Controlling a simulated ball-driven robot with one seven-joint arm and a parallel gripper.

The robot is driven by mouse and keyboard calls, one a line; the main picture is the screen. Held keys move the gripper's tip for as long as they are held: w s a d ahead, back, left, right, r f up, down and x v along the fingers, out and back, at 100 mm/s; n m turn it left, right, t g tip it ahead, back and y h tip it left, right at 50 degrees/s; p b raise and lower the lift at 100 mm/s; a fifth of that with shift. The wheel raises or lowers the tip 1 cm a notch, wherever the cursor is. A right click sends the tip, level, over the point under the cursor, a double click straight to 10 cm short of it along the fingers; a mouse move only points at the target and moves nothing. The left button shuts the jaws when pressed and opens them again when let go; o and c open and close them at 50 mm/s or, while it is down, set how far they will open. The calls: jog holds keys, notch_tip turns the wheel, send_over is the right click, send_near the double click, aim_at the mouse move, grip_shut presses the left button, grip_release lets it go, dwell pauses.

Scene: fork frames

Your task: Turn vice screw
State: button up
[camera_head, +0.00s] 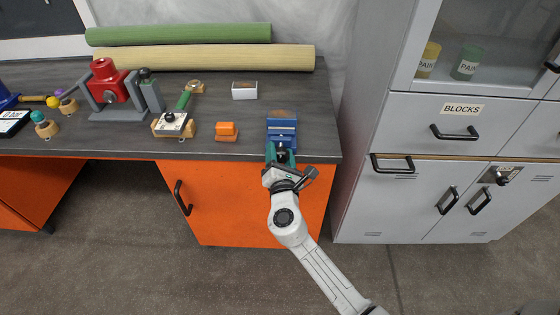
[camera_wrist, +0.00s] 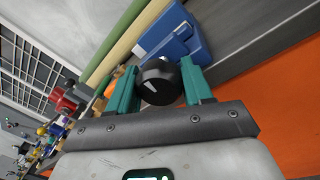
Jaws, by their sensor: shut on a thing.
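A blue vice (camera_head: 282,131) stands at the front right edge of the dark workbench (camera_head: 330,130); it also shows in the wrist view (camera_wrist: 172,37). Its screw ends in a round black knob (camera_wrist: 158,82) with a white mark, facing the wrist camera. My gripper (camera_head: 281,158) is at the front of the vice, over the bench edge. In the wrist view my gripper's teal fingers (camera_wrist: 160,86) stand on both sides of the knob and are shut on it. In the head view the knob is hidden by my gripper.
An orange block on a wooden base (camera_head: 227,131) and a white box (camera_head: 244,91) stand left of the vice. A red machine (camera_head: 108,82) and small tools are farther left. Two rolls (camera_head: 180,34) lie at the back. Grey cabinets (camera_head: 450,150) stand close on the right.

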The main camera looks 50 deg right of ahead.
jog(key=m+b, duration=0.2)
jog(key=shift+a+f+b, duration=0.1)
jog(key=shift+f+b, duration=0.2)
jog(key=shift+r+m+b, duration=0.15)
jog(key=shift+m+b, duration=0.45)
jog(key=shift+b, duration=0.05)
jog(key=o, duration=1)
jog(key=shift+r, duration=0.1)
jog(key=shift+h, duration=0.3)
jog(key=v, duration=1)
jog(key=shift+s+a+b, duration=0.25)
jog(key=shift+a+b, duration=0.05)
